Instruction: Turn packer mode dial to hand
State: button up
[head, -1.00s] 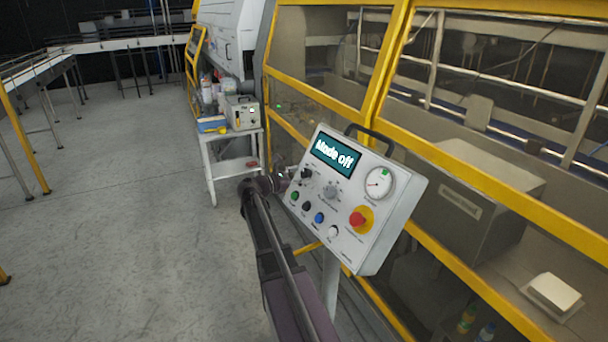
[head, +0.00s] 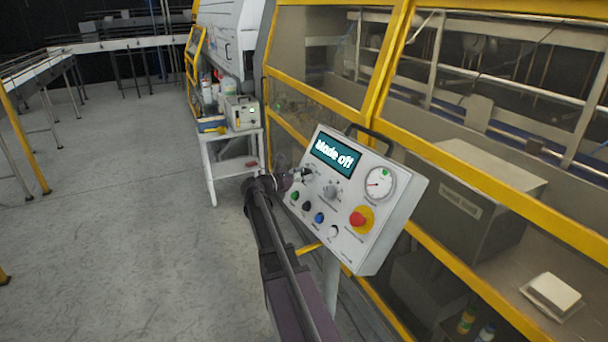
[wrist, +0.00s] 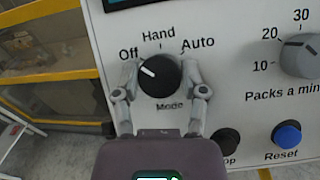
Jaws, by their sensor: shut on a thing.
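The black mode dial (wrist: 160,73) is on the control panel (head: 386,238), with marks Off, Hand and Auto above it in the wrist view. Its white pointer line aims up and left, toward Off. My gripper (wrist: 160,82) is shut on the dial, one finger on its left side and one on its right. In the head view my gripper (head: 302,174) reaches the panel's left side and covers much of the dial. The panel's screen (head: 335,153) reads "Mode off".
A grey packs-a-minute knob (wrist: 302,56) is right of the dial. Below are a black button (wrist: 224,140) and a blue Reset button (wrist: 287,134). A red emergency button (head: 358,218) and a gauge (head: 379,183) are farther right. Yellow-framed guarding (head: 375,60) stands behind.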

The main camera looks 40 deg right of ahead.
jog(key=shift+m+g, duration=0.5)
jog(key=shift+m, duration=0.2)
jog(key=m+g, duration=0.1)
jog(key=m, duration=0.2)
jog(key=m+g+y+p, duration=0.1)
jog(key=m, duration=0.1)
jog(key=shift+w+m+g, duration=0.15)
jog(key=shift+m+g, duration=0.25)
jog(key=m+y, duration=0.1)
jog(key=m, duration=0.1)
jog(key=m+g+y+p, duration=0.1)
jog(key=shift+r+m+g, duration=0.1)
jog(key=shift+m+g, duration=0.2)
jog(key=shift+m, duration=0.1)
jog(key=shift+m+y+p, duration=0.4)
jog(key=shift+m+p, duration=0.1)
jog(key=shift+m, duration=0.4)
jog(key=o, duration=1.1)
jog(key=shift+o, duration=0.2)
jog(key=shift+f+n+b, duration=0.2)
jog(key=shift+n+b, duration=0.15)
jog(key=shift+n, duration=0.15)
